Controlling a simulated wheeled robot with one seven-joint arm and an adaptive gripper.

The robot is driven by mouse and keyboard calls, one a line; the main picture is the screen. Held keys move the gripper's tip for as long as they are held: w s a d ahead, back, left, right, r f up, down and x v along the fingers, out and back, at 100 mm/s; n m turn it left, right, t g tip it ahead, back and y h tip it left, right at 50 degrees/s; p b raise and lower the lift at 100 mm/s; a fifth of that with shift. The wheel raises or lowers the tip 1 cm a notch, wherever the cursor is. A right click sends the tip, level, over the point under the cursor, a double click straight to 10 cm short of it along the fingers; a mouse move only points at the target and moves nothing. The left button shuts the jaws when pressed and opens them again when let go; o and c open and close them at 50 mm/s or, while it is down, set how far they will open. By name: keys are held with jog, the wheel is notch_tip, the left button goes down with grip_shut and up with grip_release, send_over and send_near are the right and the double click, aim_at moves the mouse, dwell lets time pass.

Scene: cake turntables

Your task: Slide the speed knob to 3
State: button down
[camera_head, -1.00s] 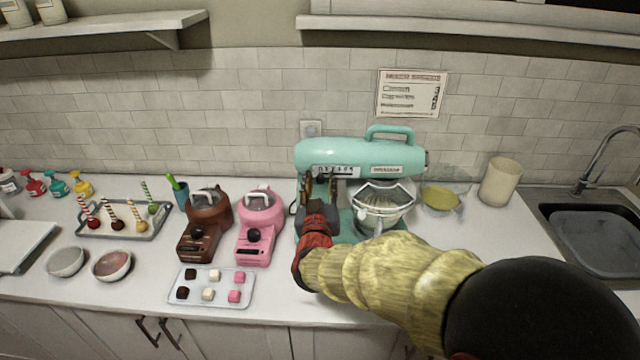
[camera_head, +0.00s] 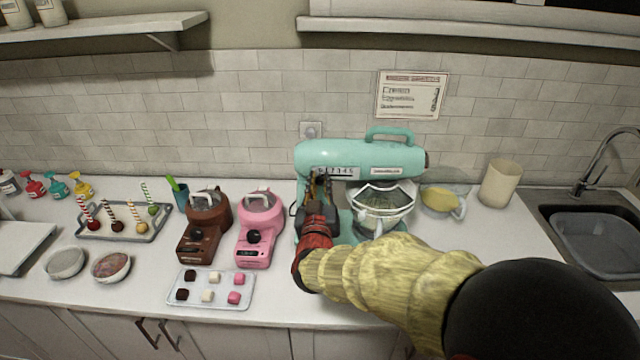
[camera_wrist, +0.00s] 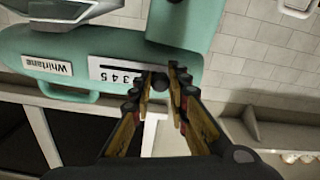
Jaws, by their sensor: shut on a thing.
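The mint-green stand mixer (camera_head: 350,153) stands at the back of the counter. Its white speed scale (camera_head: 345,172) is on the head's side; it also shows upside down in the wrist view (camera_wrist: 112,75), with 3, 4 and 5 readable. My gripper (camera_head: 320,183) is at the scale's left part in the head view. In the wrist view its fingertips (camera_wrist: 160,80) are shut on the dark round speed knob (camera_wrist: 160,84), beyond the 3 on the low-number side. The fingers hide the lower numbers, so I cannot read the knob's exact mark.
A glass bowl (camera_head: 383,200) sits under the mixer head. Pink (camera_head: 259,225) and brown (camera_head: 204,228) small machines stand left of my gripper, with a tray of cubes (camera_head: 252,290) in front. A yellow bowl (camera_head: 437,199) stands right of the mixer.

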dwell(0.4)
jog(key=shift+d, duration=0.65)
jog(key=c, duration=1.7)
grip_release()
jog(key=shift+c, duration=0.2)
jog(key=shift+s, duration=0.1)
jog(key=s, duration=1.2)
jog(key=shift+a, duration=0.25)
jog(key=shift+w, duration=0.1)
